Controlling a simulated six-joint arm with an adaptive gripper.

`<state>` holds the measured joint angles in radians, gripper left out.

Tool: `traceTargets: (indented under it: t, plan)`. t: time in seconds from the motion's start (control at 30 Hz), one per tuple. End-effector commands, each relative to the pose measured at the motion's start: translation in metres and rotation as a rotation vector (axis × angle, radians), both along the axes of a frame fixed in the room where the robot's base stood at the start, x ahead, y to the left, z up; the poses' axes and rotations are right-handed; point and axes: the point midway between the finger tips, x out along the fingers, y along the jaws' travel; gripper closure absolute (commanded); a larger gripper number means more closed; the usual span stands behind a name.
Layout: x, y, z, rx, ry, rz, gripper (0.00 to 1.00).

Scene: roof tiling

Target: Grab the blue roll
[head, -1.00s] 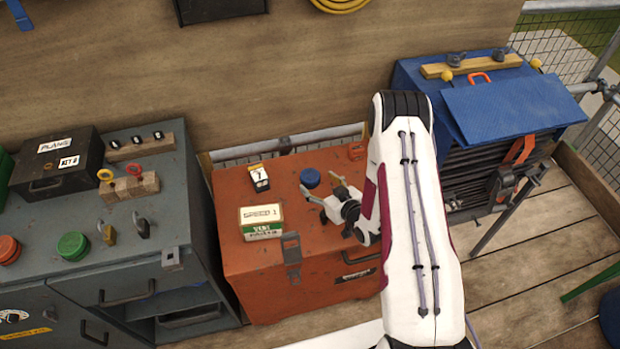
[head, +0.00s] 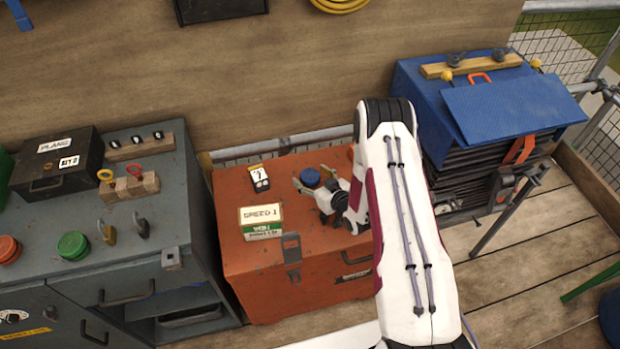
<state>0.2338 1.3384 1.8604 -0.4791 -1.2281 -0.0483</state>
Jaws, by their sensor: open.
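The blue roll (head: 310,177) is a small round piece on top of the orange chest (head: 240,182). My gripper (head: 311,183) is open at the roll, with one finger to its left and the other near its upper right side. The roll appears to lie between the fingers. I cannot tell from this view whether the fingers touch it.
A box labelled SPEED 1 (head: 261,222) and a small black-and-white block (head: 259,178) stand left of my gripper on the chest. A grey cabinet (head: 60,215) is at left, and a blue toolbox (head: 430,90) at right. A wooden wall (head: 240,80) rises behind.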

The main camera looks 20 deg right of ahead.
Motion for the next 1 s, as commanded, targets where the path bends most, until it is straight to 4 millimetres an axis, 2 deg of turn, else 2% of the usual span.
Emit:
traceTargets:
  t: [0.43,0.47,0.6,0.63,1.0]
  plan:
    - [-0.0003,-0.0001,-0.0002,0.000,0.001,0.000,0.37]
    - [-0.0003,-0.0001,-0.0002,0.000,0.001,0.000,0.42]
    - [-0.0004,-0.0001,-0.0002,0.000,0.001,0.000,0.79]
    - [-0.0004,0.0000,-0.0002,0.000,0.001,0.000,0.81]
    - [0.0000,-0.0001,0.0012,0.000,0.000,0.000,0.81]
